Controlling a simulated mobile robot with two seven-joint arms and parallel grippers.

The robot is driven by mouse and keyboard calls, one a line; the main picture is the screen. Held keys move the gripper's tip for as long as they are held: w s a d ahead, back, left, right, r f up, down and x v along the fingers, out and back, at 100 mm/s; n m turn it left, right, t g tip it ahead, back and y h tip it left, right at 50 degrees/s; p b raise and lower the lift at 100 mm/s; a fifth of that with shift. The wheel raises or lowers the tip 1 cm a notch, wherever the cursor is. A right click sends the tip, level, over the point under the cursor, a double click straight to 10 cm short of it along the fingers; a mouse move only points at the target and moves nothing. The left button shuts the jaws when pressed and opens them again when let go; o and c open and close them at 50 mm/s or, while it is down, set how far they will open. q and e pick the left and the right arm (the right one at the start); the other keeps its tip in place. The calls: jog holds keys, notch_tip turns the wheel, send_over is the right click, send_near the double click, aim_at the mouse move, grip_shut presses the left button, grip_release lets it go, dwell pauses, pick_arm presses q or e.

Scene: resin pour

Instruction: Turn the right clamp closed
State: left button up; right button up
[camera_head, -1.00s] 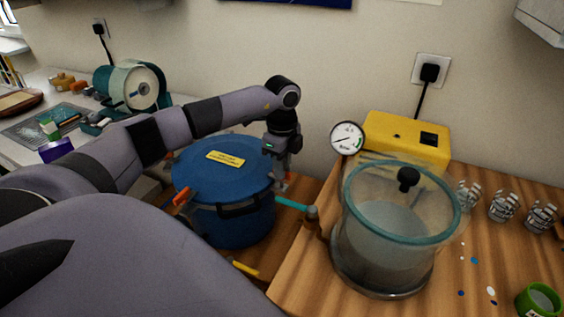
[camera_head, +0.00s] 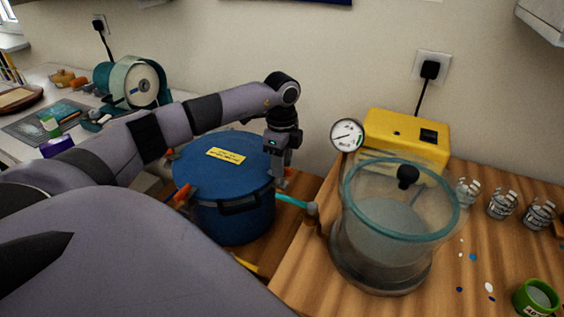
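The blue pressure pot (camera_head: 232,185) stands left of centre with its lid on and a yellow label on top. An orange clamp handle (camera_head: 184,194) shows at the pot's left side. My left gripper (camera_head: 283,178) points down at the pot's right rim, where the right clamp would sit. The gripper covers that spot, so I cannot make out the right clamp or how it is turned. The fingers are small and dark, and I cannot tell whether they are open or shut. My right gripper is not in view.
A clear vacuum chamber (camera_head: 392,262) with a teal-rimmed lid stands to the right, joined to a teal hose (camera_head: 292,201). A yellow pump (camera_head: 405,135) and a round gauge (camera_head: 347,135) are behind it. Several small cups and a green cup (camera_head: 535,297) are on the right.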

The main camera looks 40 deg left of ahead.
pick_arm(q)
jog(key=shift+r+b, duration=0.5)
jog(key=shift+r, duration=3.05)
